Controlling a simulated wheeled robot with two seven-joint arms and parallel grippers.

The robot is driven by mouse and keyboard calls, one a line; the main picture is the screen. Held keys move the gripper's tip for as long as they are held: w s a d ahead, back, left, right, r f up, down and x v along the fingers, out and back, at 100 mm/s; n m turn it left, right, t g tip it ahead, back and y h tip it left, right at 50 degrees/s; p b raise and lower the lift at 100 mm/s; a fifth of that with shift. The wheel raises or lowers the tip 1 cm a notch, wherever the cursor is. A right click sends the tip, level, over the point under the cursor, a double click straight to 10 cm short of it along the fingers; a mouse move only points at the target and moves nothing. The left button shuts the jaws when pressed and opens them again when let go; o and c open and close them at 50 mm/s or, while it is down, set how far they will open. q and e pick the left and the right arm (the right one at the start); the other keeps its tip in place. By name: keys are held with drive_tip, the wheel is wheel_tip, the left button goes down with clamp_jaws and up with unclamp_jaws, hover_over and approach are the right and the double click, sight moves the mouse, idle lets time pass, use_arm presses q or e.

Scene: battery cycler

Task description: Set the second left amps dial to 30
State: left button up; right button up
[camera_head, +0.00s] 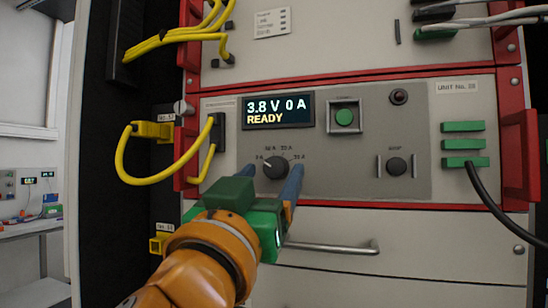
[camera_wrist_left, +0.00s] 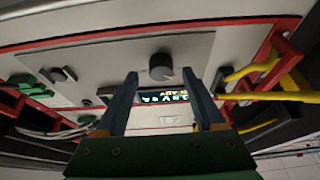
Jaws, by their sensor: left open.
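The amps dial (camera_head: 275,168) is a round dark knob on the grey panel, with small amp labels around its upper side. A pale mark on it points to the upper left, toward the leftmost label. The display (camera_head: 278,111) above reads 3.8 V 0 A READY. My left gripper (camera_head: 271,170) is open, its two blue fingers on either side of the dial. The wrist view is turned over; there the dial (camera_wrist_left: 162,67) lies between and just beyond the fingertips, with a visible gap on each side. My right gripper is not in view.
A green button (camera_head: 344,117) and a smaller knob (camera_head: 397,167) sit to the right. Yellow cables (camera_head: 130,165) loop at the left, and a black cable (camera_head: 485,190) hangs at the right. A drawer handle (camera_head: 335,246) juts out below. Red handles flank the panel.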

use_arm(q)
drive_tip(key=shift+w+d, duration=0.1)
drive_tip(key=shift+w, duration=0.65)
drive_tip(key=shift+s, duration=0.2)
drive_tip(key=c, duration=0.5)
clamp_jaws()
